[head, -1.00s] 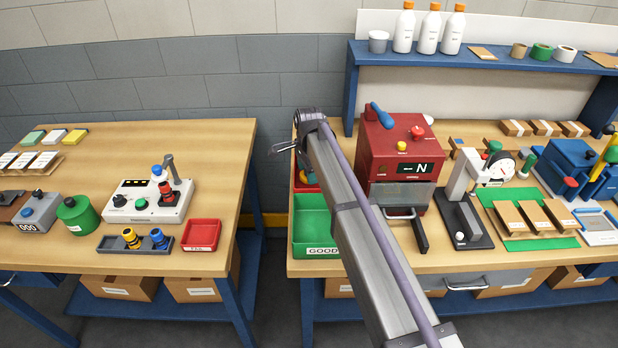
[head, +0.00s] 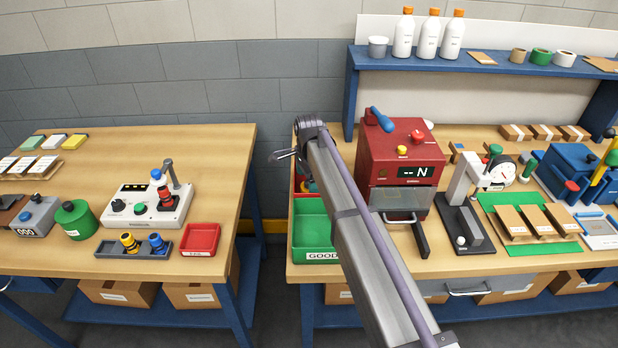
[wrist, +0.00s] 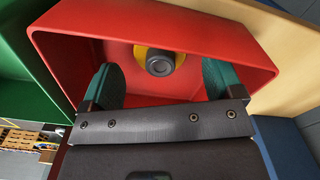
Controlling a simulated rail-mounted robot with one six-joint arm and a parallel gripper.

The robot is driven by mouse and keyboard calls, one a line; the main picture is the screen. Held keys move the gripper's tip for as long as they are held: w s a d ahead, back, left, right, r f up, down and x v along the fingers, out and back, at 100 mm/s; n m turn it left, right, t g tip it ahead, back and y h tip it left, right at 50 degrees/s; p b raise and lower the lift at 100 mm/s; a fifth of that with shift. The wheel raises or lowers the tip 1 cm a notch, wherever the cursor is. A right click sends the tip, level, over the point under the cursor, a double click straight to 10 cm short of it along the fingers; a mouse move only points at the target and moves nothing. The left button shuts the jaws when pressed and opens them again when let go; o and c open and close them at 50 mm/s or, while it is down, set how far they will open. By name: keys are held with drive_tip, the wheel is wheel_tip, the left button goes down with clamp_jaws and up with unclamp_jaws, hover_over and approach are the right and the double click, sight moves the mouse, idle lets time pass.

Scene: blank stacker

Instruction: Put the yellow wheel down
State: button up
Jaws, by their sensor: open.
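The yellow wheel (wrist: 141,58), with a grey hub, is inside the red bin (wrist: 150,15) in the wrist view, against its red inner surface. My gripper (wrist: 158,68) is open, with one green-padded finger on each side of the wheel. Visible gaps separate the fingers from the wheel. Both fingers reach into the bin. In the head view the red bin (head: 296,184) is behind the green bin marked GOOD (head: 312,256), and my arm hides much of it.
A red machine (head: 375,150) stands just right of my arm. On the left table are a small red tray (head: 201,251) and a dark holder (head: 112,247) with yellow and blue pieces. A gap separates the two tables.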

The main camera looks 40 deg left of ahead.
wheel_tip(320, 180, up, 13)
drive_tip(key=p, duration=1.3)
drive_tip(key=shift+r, duration=0.1)
